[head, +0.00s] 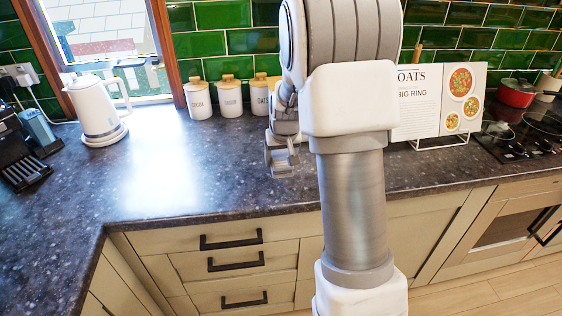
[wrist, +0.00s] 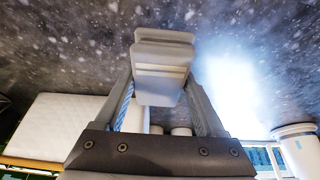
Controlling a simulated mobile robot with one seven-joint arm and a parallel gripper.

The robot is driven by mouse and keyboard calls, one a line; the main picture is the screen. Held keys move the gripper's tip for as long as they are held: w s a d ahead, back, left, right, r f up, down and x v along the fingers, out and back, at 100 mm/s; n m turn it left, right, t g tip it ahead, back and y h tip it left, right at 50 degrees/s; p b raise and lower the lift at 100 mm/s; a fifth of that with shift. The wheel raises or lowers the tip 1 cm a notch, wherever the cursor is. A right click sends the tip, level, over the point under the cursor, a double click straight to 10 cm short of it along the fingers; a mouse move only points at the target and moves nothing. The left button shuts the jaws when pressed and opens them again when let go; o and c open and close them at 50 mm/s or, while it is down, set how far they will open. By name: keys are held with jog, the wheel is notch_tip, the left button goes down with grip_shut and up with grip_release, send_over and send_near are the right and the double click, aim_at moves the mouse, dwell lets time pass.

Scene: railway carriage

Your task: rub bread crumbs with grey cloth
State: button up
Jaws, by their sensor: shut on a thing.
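My gripper (head: 281,158) hangs over the worktop in front of the canisters, partly behind my arm in the head view. In the wrist view my gripper (wrist: 162,78) is shut on a folded grey cloth (wrist: 163,60) with pale stripes. The cloth sits between the two fingers, over the dark speckled worktop (wrist: 60,50). I cannot tell whether it touches the surface. I cannot make out the bread crumbs among the pale specks of the worktop (head: 190,180).
A white kettle (head: 97,108) stands at the left, near a black appliance (head: 20,150). White canisters (head: 197,100) line the tiled wall. An open recipe book (head: 440,100) on a stand and a hob with a red pot (head: 517,93) are at the right. The left-middle worktop is clear.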

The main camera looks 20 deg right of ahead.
jog(key=shift+r+p, duration=0.6)
jog(key=shift+r, duration=0.7)
jog(key=shift+f+b, duration=0.25)
jog(key=shift+b, duration=0.35)
jog(key=shift+b, duration=0.8)
